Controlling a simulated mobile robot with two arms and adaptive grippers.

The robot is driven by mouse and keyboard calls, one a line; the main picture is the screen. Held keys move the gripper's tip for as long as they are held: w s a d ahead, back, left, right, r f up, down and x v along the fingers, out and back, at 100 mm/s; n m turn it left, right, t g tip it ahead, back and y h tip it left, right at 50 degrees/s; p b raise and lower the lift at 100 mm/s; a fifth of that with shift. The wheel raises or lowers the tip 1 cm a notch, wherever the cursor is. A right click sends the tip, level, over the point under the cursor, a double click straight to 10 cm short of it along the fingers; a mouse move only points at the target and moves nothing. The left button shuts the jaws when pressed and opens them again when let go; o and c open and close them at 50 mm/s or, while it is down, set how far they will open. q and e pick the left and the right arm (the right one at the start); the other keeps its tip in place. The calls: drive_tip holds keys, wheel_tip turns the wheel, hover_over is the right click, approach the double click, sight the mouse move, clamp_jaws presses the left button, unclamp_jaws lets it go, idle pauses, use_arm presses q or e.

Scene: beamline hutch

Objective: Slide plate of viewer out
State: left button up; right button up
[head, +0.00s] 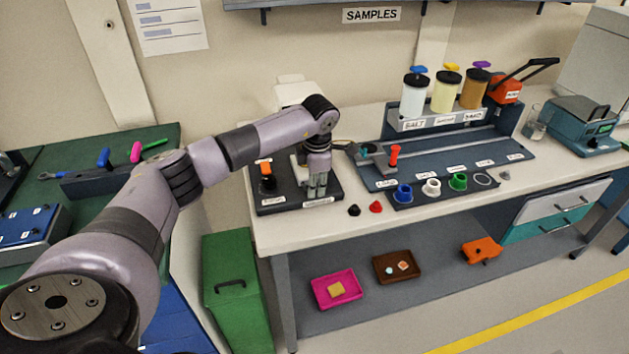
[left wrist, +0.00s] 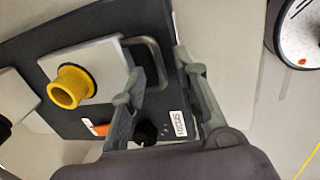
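The viewer has a dark base (head: 272,203) and a pale upper body (head: 295,92), and stands at the left end of the bench. In the left wrist view, a light square plate (left wrist: 108,58) carrying a yellow ring (left wrist: 70,86) lies over the dark base (left wrist: 60,40). A dark curved handle (left wrist: 158,62) sticks out from the plate's side. My left gripper (head: 317,190) points down at the viewer's right side. In the left wrist view my left gripper (left wrist: 160,68) has its fingers apart, with the handle showing between the fingertips. Contact cannot be told. My right gripper is out of view.
Black and red caps (head: 364,209) lie in front. A blue tray (head: 450,152) with a red-handled tool (head: 394,156) and jars (head: 445,92) is to the right. A green bin (head: 233,290) stands below left.

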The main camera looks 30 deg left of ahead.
use_arm(q)
drive_tip(key=shift+f, duration=0.15)
clamp_jaws()
idle(0.9)
